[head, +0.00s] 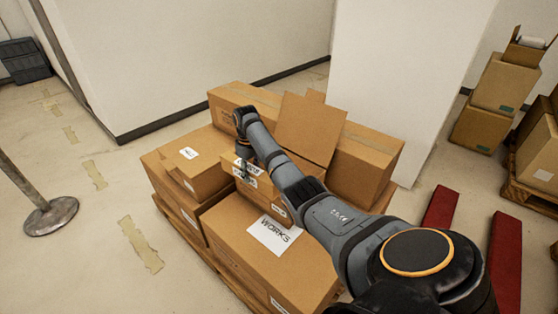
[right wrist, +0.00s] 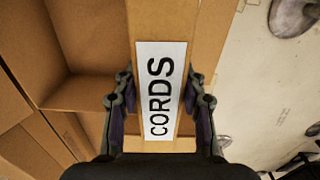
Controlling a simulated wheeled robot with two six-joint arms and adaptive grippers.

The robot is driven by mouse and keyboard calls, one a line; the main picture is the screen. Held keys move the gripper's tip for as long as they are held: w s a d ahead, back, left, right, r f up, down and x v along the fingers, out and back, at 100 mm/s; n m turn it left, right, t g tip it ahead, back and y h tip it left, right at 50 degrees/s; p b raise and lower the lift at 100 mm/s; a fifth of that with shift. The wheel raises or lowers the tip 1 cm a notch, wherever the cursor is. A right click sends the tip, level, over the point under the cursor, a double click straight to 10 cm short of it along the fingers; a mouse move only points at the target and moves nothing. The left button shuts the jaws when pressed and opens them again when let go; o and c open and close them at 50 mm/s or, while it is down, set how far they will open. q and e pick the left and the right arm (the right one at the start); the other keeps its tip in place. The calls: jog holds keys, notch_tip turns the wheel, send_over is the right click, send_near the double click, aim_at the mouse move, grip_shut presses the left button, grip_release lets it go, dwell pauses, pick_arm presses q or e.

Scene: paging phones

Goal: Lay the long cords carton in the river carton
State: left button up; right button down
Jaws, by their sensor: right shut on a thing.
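My right gripper (head: 243,172) is shut on the long cords carton (right wrist: 160,25), a narrow brown box with a white CORDS label (right wrist: 160,95). In the right wrist view the fingers (right wrist: 160,100) grip its two sides. In the head view the gripper is over the middle of the carton stack, and my arm hides much of the area. An open carton with a raised flap (head: 308,127) stands there; its brown inside (right wrist: 85,35) shows left of the held carton in the right wrist view. No RIVER label is readable. My left gripper is not in view.
A carton marked WORKS (head: 262,255) is at the front of the stack. A closed carton (head: 190,155) is at the left, and a long taped carton (head: 370,145) lies behind. A post base (head: 50,215) stands on open floor at the left. More cartons (head: 505,80) are at the right.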

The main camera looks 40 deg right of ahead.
jog(key=shift+s+d+r+b, duration=0.7)
jog(key=shift+d+b, duration=1.65)
jog(key=shift+d, duration=2.5)
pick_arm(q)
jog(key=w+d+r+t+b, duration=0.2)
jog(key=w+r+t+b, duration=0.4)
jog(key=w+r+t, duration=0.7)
pick_arm(e)
jog(key=shift+m, duration=0.3)
notch_tip(320, 180, down, 14)
jog(key=shift+w+a+f, duration=0.1)
jog(key=shift+w+f, duration=0.05)
jog(key=shift+f, duration=0.05)
notch_tip(320, 180, down, 2)
jog(key=shift+f+b, duration=0.15)
jog(key=shift+b, duration=0.35)
jog(key=shift+f+b, duration=0.35)
jog(key=shift+f, duration=0.35)
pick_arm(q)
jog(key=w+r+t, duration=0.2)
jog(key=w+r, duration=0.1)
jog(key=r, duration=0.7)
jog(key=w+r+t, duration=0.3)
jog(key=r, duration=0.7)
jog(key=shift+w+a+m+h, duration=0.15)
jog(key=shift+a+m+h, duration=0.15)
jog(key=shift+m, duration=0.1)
